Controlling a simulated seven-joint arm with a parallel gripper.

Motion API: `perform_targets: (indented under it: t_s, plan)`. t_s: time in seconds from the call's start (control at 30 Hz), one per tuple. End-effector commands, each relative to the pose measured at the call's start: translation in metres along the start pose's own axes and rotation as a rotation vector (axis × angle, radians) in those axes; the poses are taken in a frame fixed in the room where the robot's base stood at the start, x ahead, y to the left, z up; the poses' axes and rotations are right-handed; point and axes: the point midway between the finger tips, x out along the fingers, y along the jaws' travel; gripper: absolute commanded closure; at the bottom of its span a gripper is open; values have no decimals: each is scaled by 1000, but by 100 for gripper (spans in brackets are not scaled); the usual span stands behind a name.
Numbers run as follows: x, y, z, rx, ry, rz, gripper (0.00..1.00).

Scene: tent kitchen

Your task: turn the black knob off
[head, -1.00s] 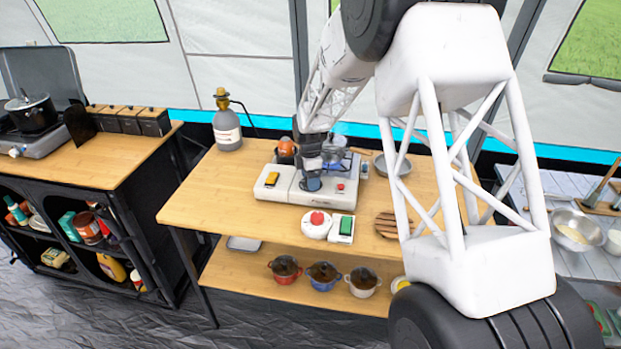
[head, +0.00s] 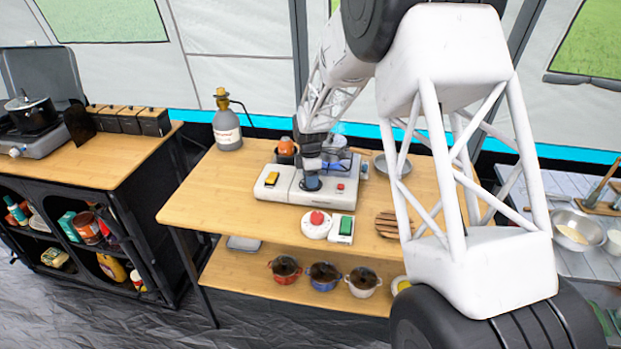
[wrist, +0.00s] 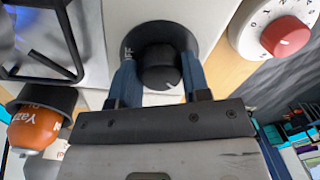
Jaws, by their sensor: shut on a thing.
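The black knob (wrist: 160,66) sits on a dark round base on the front of a white unit (head: 301,186). In the wrist view it stands between the two blue fingers of my gripper (wrist: 160,80), which is shut on it. White lettering shows at the left of its round base, and a small white mark shows on the knob's near lower edge.
A white dial with a red knob (wrist: 285,36) is at the right in the wrist view. An orange jar (wrist: 34,128) in a dark cup and a black pan support (wrist: 60,50) are at the left. A green-topped box (head: 346,226) stands on the wooden table.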

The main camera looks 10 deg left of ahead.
Motion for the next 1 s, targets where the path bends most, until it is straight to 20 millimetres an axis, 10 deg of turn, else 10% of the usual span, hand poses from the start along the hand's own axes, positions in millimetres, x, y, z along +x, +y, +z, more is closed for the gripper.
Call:
perform_targets:
  t_s: [1.0]
  plan:
    - [-1, 0, 1, 846, 49, 1, 80]
